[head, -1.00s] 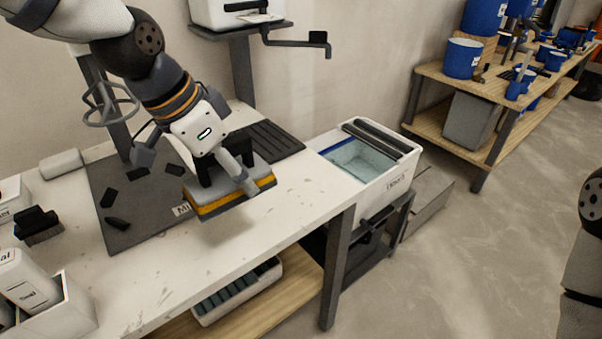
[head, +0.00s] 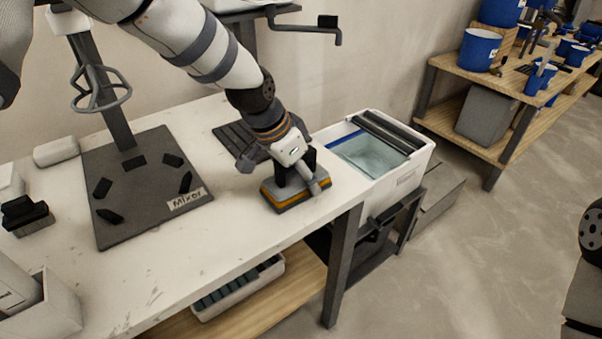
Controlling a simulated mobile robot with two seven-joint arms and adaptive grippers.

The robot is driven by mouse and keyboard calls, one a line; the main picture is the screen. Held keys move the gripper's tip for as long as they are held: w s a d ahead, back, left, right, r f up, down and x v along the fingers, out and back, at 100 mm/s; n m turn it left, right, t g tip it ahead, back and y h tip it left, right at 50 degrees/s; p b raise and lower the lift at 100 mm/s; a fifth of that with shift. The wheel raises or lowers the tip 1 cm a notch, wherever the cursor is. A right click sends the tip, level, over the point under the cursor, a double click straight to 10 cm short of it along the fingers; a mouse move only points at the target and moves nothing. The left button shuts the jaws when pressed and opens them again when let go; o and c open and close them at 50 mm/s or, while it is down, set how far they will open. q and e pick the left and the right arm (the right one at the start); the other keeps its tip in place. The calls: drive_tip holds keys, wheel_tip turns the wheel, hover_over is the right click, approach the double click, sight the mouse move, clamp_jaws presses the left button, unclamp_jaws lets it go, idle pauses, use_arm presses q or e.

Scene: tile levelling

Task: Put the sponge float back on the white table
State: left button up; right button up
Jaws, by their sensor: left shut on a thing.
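The sponge float (head: 290,197), grey with an orange-yellow layer, is at the right end of the white table (head: 190,255), near its front edge. It looks level and sits on or just above the tabletop; I cannot tell which. My left gripper (head: 297,178) is shut on the float from above and hides part of its top and handle. My right gripper is not in view; only part of my right arm shows at the right edge.
A dark mat labelled Mixer (head: 140,205) with several black pads lies left of the float. A ribbed dark mat (head: 240,138) lies behind it. A white water tub (head: 400,175) stands right of the table. Bare tabletop lies between the Mixer mat and the float.

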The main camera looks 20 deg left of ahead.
use_arm(q)
drive_tip(key=shift+f, duration=0.15)
drive_tip(key=o, duration=1.5)
drive_tip(key=p+v, duration=0.2)
drive_tip(key=v, duration=0.9)
drive_tip(key=shift+r, duration=0.45)
drive_tip(key=shift+s+a+r, duration=0.15)
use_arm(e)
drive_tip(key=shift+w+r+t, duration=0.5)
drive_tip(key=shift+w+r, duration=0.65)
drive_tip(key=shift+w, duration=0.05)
